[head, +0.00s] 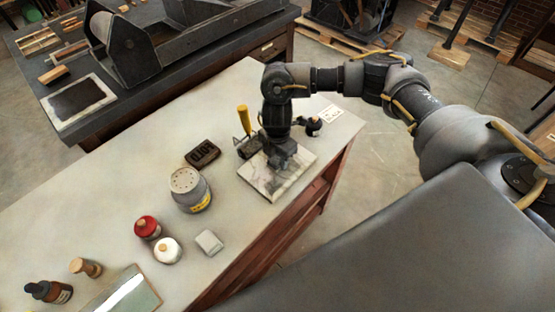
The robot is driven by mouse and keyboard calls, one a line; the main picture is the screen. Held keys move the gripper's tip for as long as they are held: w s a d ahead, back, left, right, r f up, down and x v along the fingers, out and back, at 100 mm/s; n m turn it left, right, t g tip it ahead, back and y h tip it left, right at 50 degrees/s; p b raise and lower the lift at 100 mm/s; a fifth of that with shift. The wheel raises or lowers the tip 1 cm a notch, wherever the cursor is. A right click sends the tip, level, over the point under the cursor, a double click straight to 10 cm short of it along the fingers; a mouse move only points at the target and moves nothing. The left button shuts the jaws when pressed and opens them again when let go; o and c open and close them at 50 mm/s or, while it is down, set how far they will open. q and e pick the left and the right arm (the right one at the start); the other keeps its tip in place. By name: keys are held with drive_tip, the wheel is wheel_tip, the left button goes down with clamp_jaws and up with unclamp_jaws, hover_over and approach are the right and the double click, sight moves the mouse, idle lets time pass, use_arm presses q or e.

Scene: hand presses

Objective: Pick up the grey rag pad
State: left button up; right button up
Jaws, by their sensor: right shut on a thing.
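My right gripper (282,162) reaches down over a white marbled slab (264,189) on the pale worktop. It is shut on a small dark grey thing low over the slab, which I take to be the grey rag pad. The fingers cover much of it, and its edges blend with them. I cannot tell whether it touches the slab. My left gripper is not in view.
A yellow-handled tool (244,119) stands by the slab's back left corner. A dark block (203,153), grey can (190,190), red-topped jar (147,227), white jar (167,250) and pale block (209,242) stand left.

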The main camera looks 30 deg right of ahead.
drive_tip(key=shift+r, duration=0.1)
drive_tip(key=shift+r, duration=0.6)
drive_tip(key=shift+c, duration=0.2)
drive_tip(key=s+r+b, duration=0.1)
drive_tip(key=s+r, duration=1)
drive_tip(key=s, duration=0.3)
drive_tip(key=shift+d+r, duration=0.15)
drive_tip(key=shift+r, duration=0.15)
drive_tip(key=o, duration=0.6)
drive_tip(key=shift+c, duration=0.2)
drive_tip(key=c, duration=0.4)
drive_tip(key=w+r+m, duration=0.1)
drive_tip(key=w+m, duration=0.2)
drive_tip(key=w+a+r+m, duration=0.1)
drive_tip(key=w+m, duration=0.2)
drive_tip(key=m, duration=0.1)
drive_tip(key=w+a+r+m, duration=0.1)
drive_tip(key=w+m, duration=0.2)
drive_tip(key=m, duration=0.1)
drive_tip(key=shift+w+a+r, duration=0.1)
drive_tip(key=shift+w+r, duration=0.25)
